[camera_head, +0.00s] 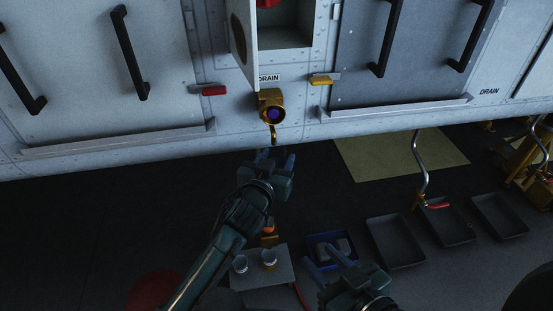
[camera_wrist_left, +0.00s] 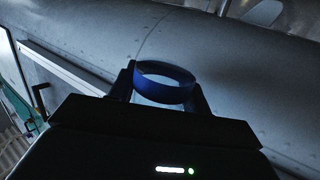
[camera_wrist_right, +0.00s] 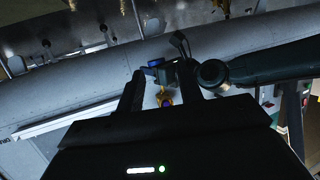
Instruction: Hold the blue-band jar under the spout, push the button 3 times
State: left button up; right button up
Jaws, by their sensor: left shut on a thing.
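The brass drain fitting (camera_head: 268,100) sits on the aircraft's lower skin under a DRAIN label. Its round face holds a blue-purple button (camera_head: 274,114), and a thin curved spout (camera_head: 274,137) hangs below. My left gripper (camera_head: 276,160) is just below the spout, shut on the blue-band jar (camera_wrist_left: 165,84). The left wrist view shows the jar's blue rim band between the fingers; in the head view the jar is hard to make out. My right gripper (camera_head: 324,262) is lower and to the right, open and empty. Its spread fingers (camera_wrist_right: 160,88) frame the distant fitting in the right wrist view.
A small table (camera_head: 255,284) with two jars stands below, beside a blue tray (camera_head: 315,239). Dark trays (camera_head: 396,241) lie on the floor at right. An open hatch door (camera_head: 244,40) hangs above the fitting. A crank handle (camera_head: 418,165) hangs at right.

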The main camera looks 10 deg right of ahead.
jog(key=shift+w+r, duration=0.1)
jog(key=shift+r, duration=0.15)
jog(key=shift+w+a+r, duration=0.1)
jog(key=shift+r, duration=0.05)
jog(key=shift+c, duration=0.8)
jog(key=shift+w+r+n, duration=0.15)
jog(key=shift+w+n, duration=0.05)
jog(key=shift+n, duration=0.2)
jog(key=shift+c, duration=0.8)
jog(key=w+r+n+y, duration=0.1)
jog(key=r+n, duration=0.1)
jog(key=n, duration=0.1)
jog(key=w+d+r+n+y, duration=0.1)
jog(key=w+r+n+y, duration=0.1)
jog(key=n, duration=0.1)
jog(key=w+d+r+n+t+y, duration=0.1)
jog(key=w+r+n, duration=0.1)
jog(key=n, duration=0.2)
jog(key=shift+w+r+y, duration=0.25)
jog(key=shift+r+y, duration=0.05)
jog(key=shift+r, duration=0.05)
grip_shut()
jog(key=w+d+r+n+g+y, duration=0.2)
jog(key=r+n, duration=0.6)
jog(key=n, duration=0.4)
jog(key=shift+w+d+r+y, duration=0.15)
jog(key=shift+w+r+y, duration=0.15)
jog(key=shift+w+y, duration=0.5)
jog(key=shift+w, duration=0.15)
